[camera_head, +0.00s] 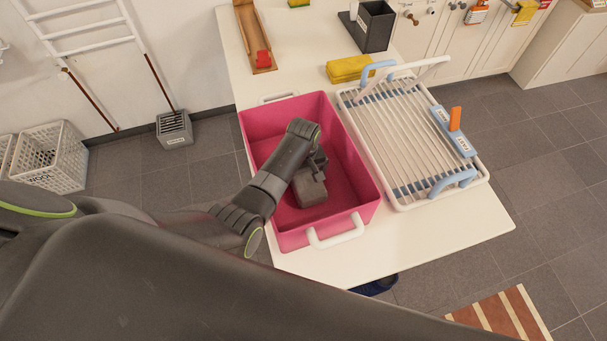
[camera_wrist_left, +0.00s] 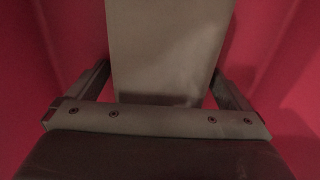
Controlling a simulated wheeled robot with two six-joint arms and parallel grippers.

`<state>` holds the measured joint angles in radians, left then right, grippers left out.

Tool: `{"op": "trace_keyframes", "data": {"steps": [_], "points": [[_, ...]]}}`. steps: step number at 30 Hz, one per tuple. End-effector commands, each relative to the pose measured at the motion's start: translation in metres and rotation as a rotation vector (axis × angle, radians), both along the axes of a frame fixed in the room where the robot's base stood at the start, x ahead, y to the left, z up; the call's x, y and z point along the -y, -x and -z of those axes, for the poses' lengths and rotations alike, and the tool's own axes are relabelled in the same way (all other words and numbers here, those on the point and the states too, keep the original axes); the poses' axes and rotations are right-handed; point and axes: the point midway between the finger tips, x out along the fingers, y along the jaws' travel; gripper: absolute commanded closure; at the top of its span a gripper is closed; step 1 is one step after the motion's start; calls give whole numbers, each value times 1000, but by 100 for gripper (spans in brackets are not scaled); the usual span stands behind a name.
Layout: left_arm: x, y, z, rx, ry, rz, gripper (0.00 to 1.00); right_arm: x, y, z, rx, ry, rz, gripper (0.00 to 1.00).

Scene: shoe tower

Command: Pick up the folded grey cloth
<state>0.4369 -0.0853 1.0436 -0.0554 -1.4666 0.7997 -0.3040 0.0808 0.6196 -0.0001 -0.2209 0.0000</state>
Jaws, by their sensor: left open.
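The folded grey cloth (camera_head: 310,192) lies inside the pink bin (camera_head: 262,128), near the middle of its floor. In the left wrist view the cloth (camera_wrist_left: 168,45) is a plain grey-brown block against the pink floor. My left gripper (camera_head: 315,170) reaches down into the bin, right at the cloth. Its jaws are open, and in the wrist view the cloth shows between the two fingers, with a gap visible at the right. The gripper and wrist hide part of the cloth in the head view. My right gripper is out of view.
A white drying rack (camera_head: 405,130) with blue handles stands right of the bin on the white table (camera_head: 440,235). The bin walls surround my left gripper.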

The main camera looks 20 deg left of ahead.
Motion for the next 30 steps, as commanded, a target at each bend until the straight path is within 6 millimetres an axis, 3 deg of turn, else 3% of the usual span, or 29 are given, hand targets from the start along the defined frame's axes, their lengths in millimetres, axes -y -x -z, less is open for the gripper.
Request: {"op": "trace_keyframes", "data": {"steps": [4,15,23,30], "points": [[0,0,0,0,0,0,3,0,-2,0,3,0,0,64],[0,0,-1,1,-1,0,49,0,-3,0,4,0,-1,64],[0,-1,-3,1,0,0,49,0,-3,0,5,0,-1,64],[0,-1,-29,4,1,-1,49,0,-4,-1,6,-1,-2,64]]}}
